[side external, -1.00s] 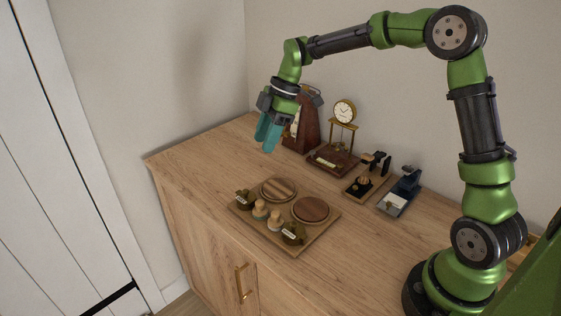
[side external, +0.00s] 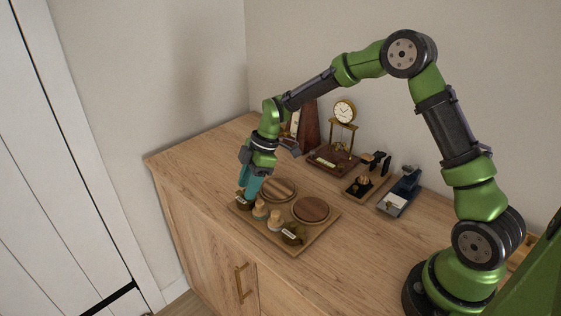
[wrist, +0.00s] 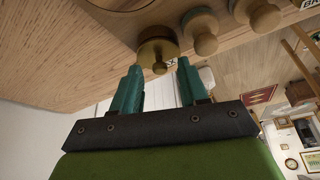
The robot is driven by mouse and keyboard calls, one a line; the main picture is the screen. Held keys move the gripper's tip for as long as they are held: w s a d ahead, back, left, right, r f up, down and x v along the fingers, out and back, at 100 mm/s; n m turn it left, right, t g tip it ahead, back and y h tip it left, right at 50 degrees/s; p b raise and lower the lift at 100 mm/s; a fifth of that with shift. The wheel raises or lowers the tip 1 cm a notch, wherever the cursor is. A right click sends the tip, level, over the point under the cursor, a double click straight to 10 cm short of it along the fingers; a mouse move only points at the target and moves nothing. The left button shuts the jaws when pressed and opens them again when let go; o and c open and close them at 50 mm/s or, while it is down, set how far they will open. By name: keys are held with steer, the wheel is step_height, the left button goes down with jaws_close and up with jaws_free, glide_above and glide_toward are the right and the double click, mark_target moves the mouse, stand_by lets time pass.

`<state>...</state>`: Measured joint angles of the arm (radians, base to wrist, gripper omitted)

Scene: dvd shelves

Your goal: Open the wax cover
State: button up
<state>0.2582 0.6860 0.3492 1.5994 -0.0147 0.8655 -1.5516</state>
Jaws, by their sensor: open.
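The wax container is a dark brass-coloured pot (side external: 242,202) with a small label, at the left corner of a wooden tray (side external: 297,249). In the wrist view its round brass lid (wrist: 157,48) with a knob shows, and only an "X" of the label is legible. The lid sits on the pot. My gripper (side external: 248,192) is low over this pot with its teal fingers pointing down. In the wrist view my gripper (wrist: 159,67) is open, one finger on each side of the knob. I cannot tell whether the fingers touch the lid.
Two wooden-knobbed pieces (side external: 260,210) (side external: 274,221) stand close beside the pot, then a second labelled brass pot (side external: 293,234). Two round wooden discs (side external: 278,188) (side external: 311,209) lie behind them. A clock (side external: 344,112) and small stands (side external: 370,178) are farther back. The cabinet top's front right is clear.

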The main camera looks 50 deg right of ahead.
steer(key=shift+c, duration=0.2)
jaws_close()
